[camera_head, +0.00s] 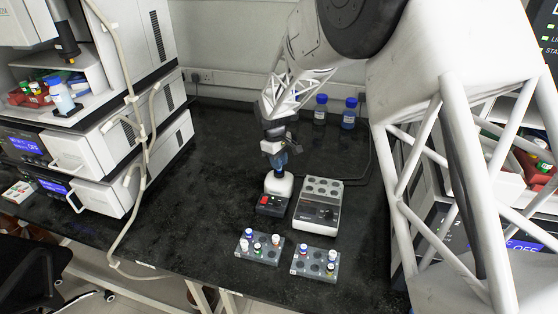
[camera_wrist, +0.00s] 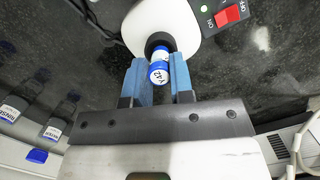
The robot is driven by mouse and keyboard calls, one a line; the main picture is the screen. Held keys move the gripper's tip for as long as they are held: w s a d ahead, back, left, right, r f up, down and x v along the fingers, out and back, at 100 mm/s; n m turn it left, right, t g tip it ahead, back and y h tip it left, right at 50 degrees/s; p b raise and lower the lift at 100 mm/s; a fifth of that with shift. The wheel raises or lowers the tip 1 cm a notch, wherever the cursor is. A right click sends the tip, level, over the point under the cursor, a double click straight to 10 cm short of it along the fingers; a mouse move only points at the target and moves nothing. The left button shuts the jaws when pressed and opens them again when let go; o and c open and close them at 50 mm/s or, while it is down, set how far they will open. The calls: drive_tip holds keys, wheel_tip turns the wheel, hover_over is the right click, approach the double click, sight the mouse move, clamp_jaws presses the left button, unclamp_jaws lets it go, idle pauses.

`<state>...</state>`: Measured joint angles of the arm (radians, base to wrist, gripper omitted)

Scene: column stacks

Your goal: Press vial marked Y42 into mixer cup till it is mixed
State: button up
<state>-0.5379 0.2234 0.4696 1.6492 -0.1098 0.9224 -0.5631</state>
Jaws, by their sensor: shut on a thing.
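My gripper (camera_head: 279,166) is shut on a vial with a blue cap (camera_wrist: 158,74), one blue finger on each side of it in the wrist view. The cap carries dark writing, too small to read surely. The vial's far end lines up with the black mixer cup (camera_wrist: 158,40) on top of the white mixer (camera_wrist: 175,14). They appear to meet, but I cannot tell how firmly it is pressed. In the head view the mixer (camera_head: 278,185) stands right under my gripper, which hides most of the vial and the cup.
The mixer's red switch (camera_wrist: 230,13) has a lit green lamp (camera_wrist: 204,3) beside it. A white block device (camera_head: 317,210) stands right of the mixer. Two racks of vials, a left one (camera_head: 245,256) and a right one (camera_head: 300,270), stand in front. Blue-capped bottles (camera_head: 320,112) stand behind.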

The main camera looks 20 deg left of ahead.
drive_tip(key=shift+f, duration=0.85)
idle(2.7)
drive_tip(key=shift+r, duration=0.15)
idle(0.7)
drive_tip(key=shift+r, duration=2.9)
